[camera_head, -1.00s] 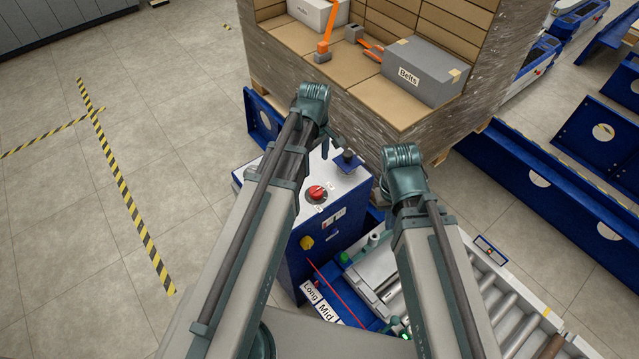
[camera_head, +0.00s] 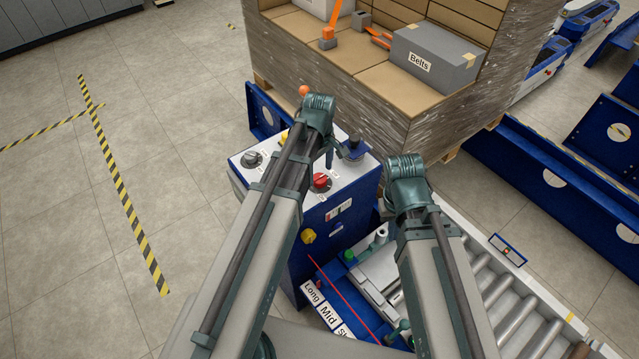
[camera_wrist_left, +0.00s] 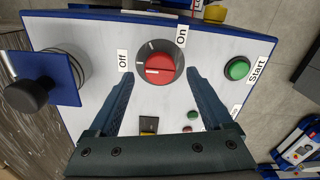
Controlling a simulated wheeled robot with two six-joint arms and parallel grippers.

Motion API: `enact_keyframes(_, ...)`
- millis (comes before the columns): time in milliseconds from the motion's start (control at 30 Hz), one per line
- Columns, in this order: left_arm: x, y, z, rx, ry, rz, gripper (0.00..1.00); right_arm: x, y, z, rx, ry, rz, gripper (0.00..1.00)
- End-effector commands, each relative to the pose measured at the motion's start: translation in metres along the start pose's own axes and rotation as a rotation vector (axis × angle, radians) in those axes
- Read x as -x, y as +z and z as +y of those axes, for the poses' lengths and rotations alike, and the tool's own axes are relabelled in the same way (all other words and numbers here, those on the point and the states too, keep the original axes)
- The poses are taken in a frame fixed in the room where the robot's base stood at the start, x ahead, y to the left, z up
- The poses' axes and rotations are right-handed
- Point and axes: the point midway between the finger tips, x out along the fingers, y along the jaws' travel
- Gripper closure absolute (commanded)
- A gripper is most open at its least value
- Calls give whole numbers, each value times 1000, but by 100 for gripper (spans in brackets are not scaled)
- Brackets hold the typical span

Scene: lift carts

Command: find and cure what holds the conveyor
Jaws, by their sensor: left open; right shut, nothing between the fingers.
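A control cabinet (camera_head: 300,262) stands in front of me. Its white top carries a red rotary knob (camera_head: 321,181), also in the left wrist view (camera_wrist_left: 160,68), between labels "Off" (camera_wrist_left: 122,60) and "On" (camera_wrist_left: 181,34). A white line on the knob seems to lie toward Off. A green Start button (camera_wrist_left: 236,69) is beside it. My left gripper (camera_head: 330,155) is over the panel, open, its fingers (camera_wrist_left: 158,92) apart with the knob ahead between their tips. Contact is not seen. My right gripper (camera_head: 393,195) is mostly hidden behind its arm, over the roller conveyor (camera_head: 500,305).
A yellow knob (camera_head: 308,236) is on the cabinet front. Signs "Long" and "Mid" (camera_head: 328,317) lie below. A wrapped pallet load (camera_head: 330,85) with a "Belts" box (camera_head: 435,58) stands behind. Left floor is clear.

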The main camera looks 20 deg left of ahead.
Motion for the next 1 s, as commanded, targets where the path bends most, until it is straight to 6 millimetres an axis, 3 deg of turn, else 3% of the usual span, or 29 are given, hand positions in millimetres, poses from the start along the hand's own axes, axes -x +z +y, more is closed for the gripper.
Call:
enact_keyframes(33,-14,0,0,0,0,0,16,-14,-1,-1,0,0,0,100)
enact_keyframes(133,-22,0,0,0,0,0,16,-22,-1,-2,0,0,0,100)
enact_keyframes(533,-24,0,0,0,0,0,18,-24,-1,-2,0,0,0,100)
enact_keyframes(1000,-25,0,0,0,0,0,100,-24,-1,-2,0,0,0,100)
